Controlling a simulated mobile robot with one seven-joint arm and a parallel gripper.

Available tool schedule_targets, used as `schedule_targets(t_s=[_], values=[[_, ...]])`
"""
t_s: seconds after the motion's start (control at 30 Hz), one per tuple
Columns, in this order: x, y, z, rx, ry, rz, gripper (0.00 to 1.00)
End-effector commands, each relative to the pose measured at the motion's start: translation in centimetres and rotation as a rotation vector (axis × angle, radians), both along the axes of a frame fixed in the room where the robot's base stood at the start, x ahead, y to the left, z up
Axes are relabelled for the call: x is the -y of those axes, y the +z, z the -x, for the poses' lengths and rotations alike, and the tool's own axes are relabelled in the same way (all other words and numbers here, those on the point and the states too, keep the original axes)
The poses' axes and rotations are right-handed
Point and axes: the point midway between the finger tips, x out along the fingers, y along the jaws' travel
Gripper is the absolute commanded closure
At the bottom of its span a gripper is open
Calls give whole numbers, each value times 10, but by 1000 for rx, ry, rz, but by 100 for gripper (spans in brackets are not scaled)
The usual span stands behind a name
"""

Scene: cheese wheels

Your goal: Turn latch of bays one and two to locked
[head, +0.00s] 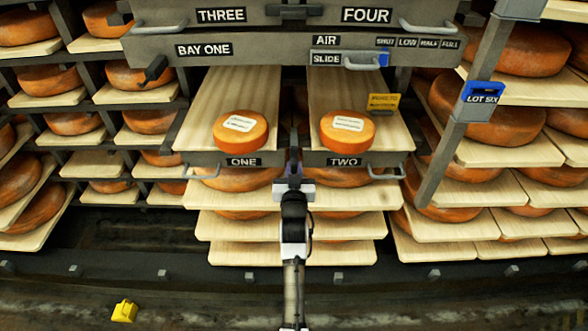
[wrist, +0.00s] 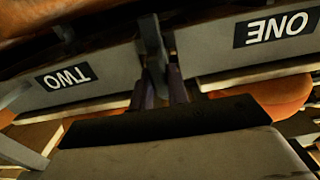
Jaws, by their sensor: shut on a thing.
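The fronts of bay one (head: 218,160) and bay two (head: 372,160) stand side by side in the head view, each a pulled-out wooden shelf with a labelled cheese wheel on it. Between them is a narrow upright grey latch (wrist: 152,42), seen in the wrist view between the upside-down ONE and TWO labels. My gripper (head: 293,168) reaches up to this gap from below. In the wrist view its two dark purple fingers (wrist: 162,88) are shut on the lower end of the latch. The fingers and wrist partly hide the latch, and I cannot tell its exact turn angle.
A grey beam with BAY ONE, AIR and SLIDE labels (head: 326,59) crosses above. A yellow tag (head: 383,101) stands on bay two's right. A post with a blue LOT SIX tag (head: 482,98) rises at right. A yellow block (head: 124,311) lies on the floor.

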Motion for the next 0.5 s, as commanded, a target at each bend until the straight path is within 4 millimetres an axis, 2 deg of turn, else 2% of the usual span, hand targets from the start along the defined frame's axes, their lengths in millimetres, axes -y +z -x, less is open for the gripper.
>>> schedule_targets(t_s=[0.27, 0.5], values=[[1, 1, -1, 1, 1, -135, 100], [1, 2, -1, 1, 2, -346, 100]])
